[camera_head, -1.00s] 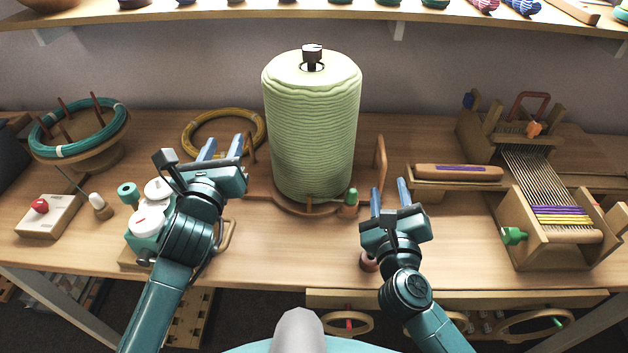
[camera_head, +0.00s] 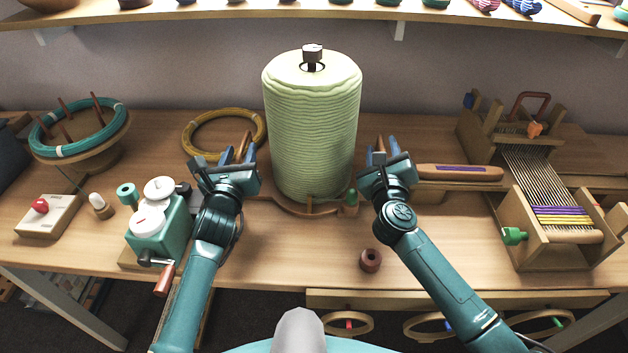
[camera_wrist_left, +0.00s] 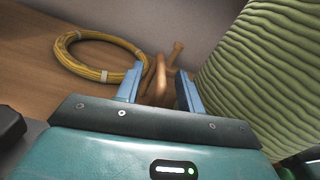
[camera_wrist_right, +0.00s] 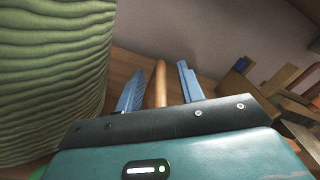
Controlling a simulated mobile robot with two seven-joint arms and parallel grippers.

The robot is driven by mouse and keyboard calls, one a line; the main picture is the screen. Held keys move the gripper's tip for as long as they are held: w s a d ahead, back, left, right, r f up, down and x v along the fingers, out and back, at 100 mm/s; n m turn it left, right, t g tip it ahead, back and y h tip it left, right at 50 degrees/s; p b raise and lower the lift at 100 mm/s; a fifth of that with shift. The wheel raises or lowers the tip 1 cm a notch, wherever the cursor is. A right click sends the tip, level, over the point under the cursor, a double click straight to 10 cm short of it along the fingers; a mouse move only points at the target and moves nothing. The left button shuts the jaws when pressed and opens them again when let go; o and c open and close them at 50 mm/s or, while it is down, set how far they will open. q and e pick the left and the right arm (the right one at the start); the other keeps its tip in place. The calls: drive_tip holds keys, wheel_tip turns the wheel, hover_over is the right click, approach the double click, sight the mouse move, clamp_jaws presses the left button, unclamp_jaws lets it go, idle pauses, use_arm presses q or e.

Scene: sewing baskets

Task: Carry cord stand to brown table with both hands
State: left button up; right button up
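The cord stand (camera_head: 311,130) is a tall spool of pale green cord on a wooden base, upright on the wooden workbench. Its left handle (camera_wrist_left: 157,78) stands between the fingers of my left gripper (camera_head: 238,156), which are open with gaps on both sides. Its right handle (camera_wrist_right: 160,84) stands between the open fingers of my right gripper (camera_head: 381,155), also with gaps showing. The cord fills one side of each wrist view. Each gripper hides the lower part of its handle in the head view. I cannot make out a brown table apart from this workbench.
A yellow coil (camera_head: 224,132) lies left of the stand. A green winder (camera_head: 161,232) with a crank is at front left. A loom (camera_head: 552,205) and a wooden shuttle (camera_head: 456,172) are right. A small brown spool (camera_head: 370,260) stands near the front edge. A shelf (camera_head: 290,13) is above.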

use_arm(q)
drive_tip(key=shift+w, duration=0.1)
drive_tip(key=shift+c, duration=0.2)
use_arm(e)
drive_tip(key=shift+w, duration=0.1)
drive_tip(key=shift+c, duration=0.2)
use_arm(q)
clamp_jaws()
use_arm(e)
clamp_jaws()
use_arm(q)
drive_tip(key=shift+a, duration=0.25)
use_arm(e)
drive_tip(key=shift+d, duration=0.2)
use_arm(q)
drive_tip(key=shift+w+r, duration=0.1)
drive_tip(key=shift+r, duration=0.2)
use_arm(e)
drive_tip(key=shift+r, duration=0.2)
